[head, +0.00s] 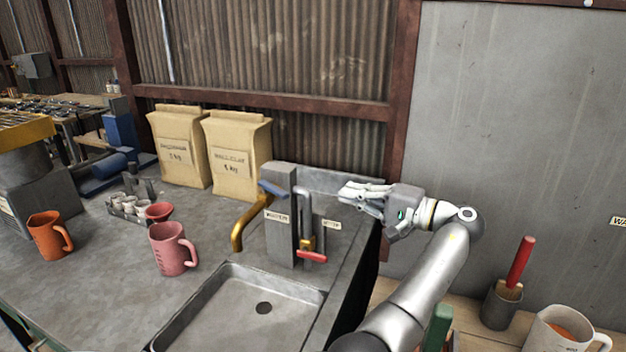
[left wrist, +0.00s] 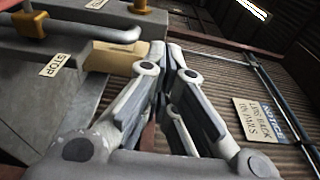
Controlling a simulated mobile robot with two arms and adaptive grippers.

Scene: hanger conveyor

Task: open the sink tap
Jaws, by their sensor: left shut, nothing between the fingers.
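The sink tap has a curved brass spout (head: 243,228) and a blue lever (head: 272,189), both at a grey post (head: 279,228) behind the metal sink (head: 185,317). To the right of the post stands a grey pipe with a red handle (head: 312,256). My left gripper (head: 345,193) is in the air to the right of the post and pipe, pointing left, apart from the blue lever and the red handle. Its fingers are together and empty, also in the left wrist view (left wrist: 175,55). I see no water at the spout. My right gripper is out of view.
A pink mug (head: 172,250), an orange mug (head: 47,236) and a rack of small cups (head: 127,208) stand left of the sink. Two paper bags (head: 238,160) stand behind.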

